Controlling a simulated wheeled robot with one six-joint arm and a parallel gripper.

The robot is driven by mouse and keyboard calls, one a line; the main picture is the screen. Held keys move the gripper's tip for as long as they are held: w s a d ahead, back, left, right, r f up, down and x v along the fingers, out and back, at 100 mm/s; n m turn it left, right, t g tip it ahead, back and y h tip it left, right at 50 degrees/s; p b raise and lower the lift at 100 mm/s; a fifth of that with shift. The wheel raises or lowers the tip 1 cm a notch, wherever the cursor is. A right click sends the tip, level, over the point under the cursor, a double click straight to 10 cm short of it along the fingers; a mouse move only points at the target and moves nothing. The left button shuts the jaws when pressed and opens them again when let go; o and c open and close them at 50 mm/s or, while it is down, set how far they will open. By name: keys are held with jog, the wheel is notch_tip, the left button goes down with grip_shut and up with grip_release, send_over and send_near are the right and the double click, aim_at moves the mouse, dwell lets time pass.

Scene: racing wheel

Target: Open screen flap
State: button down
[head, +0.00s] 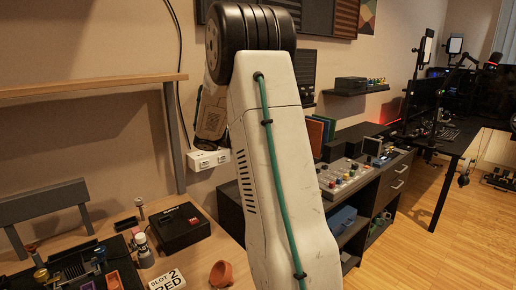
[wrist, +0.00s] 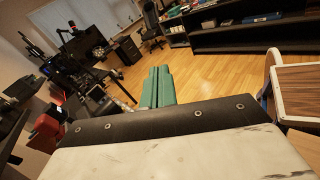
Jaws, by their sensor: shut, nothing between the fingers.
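I cannot clearly make out the screen flap in either view. A small device with a pale screen-like face (head: 372,146) stands on the dark console in the head view; I cannot tell whether it has a flap. My gripper (wrist: 156,86) shows in the wrist view as two green fingers pressed together, with nothing between them. It points out over open wooden floor, away from any surface. In the head view my raised white arm fills the middle and my fingertips are not visible.
A wooden workbench with a black box (head: 180,227), an orange pot (head: 221,273) and a "SLOT 2 RED" card (head: 167,281) lies at left. The dark console holds a button panel (head: 346,176). A desk with monitors (head: 424,100) stands far right. The floor (head: 430,250) is clear.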

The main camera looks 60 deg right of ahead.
jog(key=s+a+f+m+t+y, duration=0.2)
jog(key=s+f+m+t+y, duration=0.1)
jog(key=s+m+t+y, duration=0.8)
jog(key=w+d+r+m+t+h, duration=0.5)
jog(key=w+r+m+t+h, duration=0.1)
jog(key=w+t, duration=0.45)
jog(key=w+d+f, duration=0.2)
jog(key=w+f, duration=0.6)
jog(key=shift+w+t, duration=0.35)
jog(key=shift+t, duration=0.1)
